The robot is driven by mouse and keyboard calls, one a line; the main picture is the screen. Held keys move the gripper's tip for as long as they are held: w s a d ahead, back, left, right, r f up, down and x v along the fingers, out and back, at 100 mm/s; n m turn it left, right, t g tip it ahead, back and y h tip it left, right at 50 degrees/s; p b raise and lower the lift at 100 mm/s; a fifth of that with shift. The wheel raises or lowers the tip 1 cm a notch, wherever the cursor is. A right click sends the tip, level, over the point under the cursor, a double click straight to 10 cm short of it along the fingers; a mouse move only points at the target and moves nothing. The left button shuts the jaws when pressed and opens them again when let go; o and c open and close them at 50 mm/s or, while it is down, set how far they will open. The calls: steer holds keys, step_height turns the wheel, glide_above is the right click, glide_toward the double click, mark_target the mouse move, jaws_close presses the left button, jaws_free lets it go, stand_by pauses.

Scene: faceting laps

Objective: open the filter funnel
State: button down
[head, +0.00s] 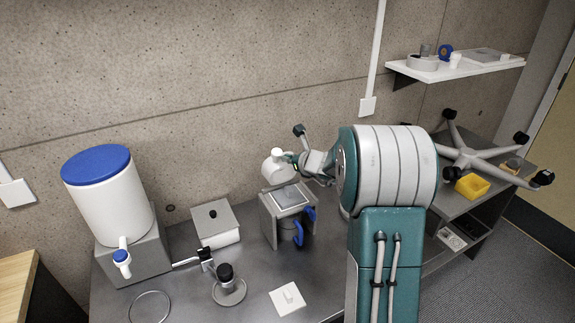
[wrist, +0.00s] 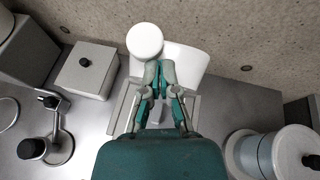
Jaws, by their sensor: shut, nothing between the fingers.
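A grey box-like stand (head: 267,218) with a pale square panel (head: 290,197) on top stands on the bench. Behind the panel is a rounded white piece (head: 276,172) with a white round cap (head: 277,154). I take this to be the filter funnel, but no label shows. In the wrist view the white piece (wrist: 186,66) and cap (wrist: 145,41) lie just beyond my gripper (wrist: 159,68). My gripper is shut and empty, its tips close to the cap and white piece. I cannot tell whether they touch. My gripper covers part of the grey frame (wrist: 121,108).
Left stand a white tank with a blue lid (head: 97,165), a grey box with a black knob (head: 213,222) and a black-topped fixture (head: 226,282). A white plate (head: 288,299) lies in front. Blue handles (head: 299,233) hang beside the stand. A knobbed cylinder (wrist: 285,152) stands right.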

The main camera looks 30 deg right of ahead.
steer(key=shift+w+a+r, duration=0.4)
steer(key=shift+w+a, duration=0.3)
steer(key=shift+w, duration=0.15)
steer(key=shift+d, duration=0.45)
